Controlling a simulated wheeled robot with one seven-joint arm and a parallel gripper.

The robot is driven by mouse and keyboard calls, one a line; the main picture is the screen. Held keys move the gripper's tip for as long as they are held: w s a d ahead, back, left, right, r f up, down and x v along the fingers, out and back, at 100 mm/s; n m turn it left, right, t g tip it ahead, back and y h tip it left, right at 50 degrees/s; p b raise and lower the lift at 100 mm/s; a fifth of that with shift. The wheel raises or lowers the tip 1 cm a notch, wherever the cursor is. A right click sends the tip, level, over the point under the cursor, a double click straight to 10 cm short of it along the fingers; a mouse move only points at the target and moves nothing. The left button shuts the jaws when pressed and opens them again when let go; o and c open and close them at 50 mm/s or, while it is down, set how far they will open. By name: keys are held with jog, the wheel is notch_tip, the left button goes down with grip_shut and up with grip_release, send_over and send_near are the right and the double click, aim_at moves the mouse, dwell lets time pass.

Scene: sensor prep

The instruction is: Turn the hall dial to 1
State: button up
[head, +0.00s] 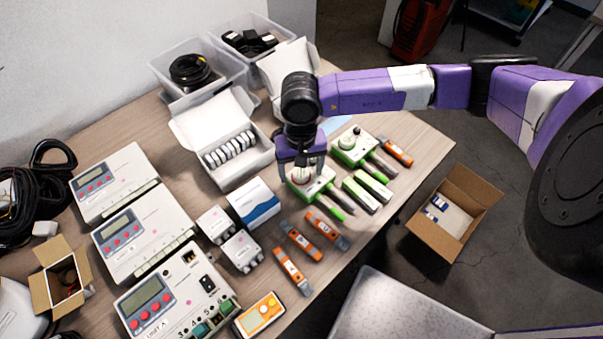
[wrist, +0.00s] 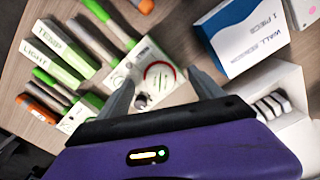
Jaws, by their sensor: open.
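Two white-and-green dial units are on the table. The nearer unit (head: 322,183) has a round pale dial (head: 299,174) under my gripper (head: 300,168). In the wrist view this dial (wrist: 158,75) shows a red arc, and the unit (wrist: 130,66) lies between and beyond the fingers. My gripper (wrist: 163,82) is open, its fingers on either side of the dial, with nothing held. I cannot tell whether they touch it. The farther unit (head: 350,150) has its own dial; my gripper partly hides it in the wrist view (wrist: 80,112). I cannot read which dial is hall, nor its setting.
Green-and-white boxes (head: 368,192) marked TEMP and LIGHT lie beside the nearer unit. A blue-and-white box (head: 253,203) and an open white box of sensors (head: 237,165) stand close on the left. Orange tools (head: 302,241) lie in front. The table's right edge is near.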

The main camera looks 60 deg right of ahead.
jog(key=shift+r, duration=0.6)
dwell(0.3)
jog(key=shift+r+p, duration=1.1)
jog(key=shift+r, duration=1.9)
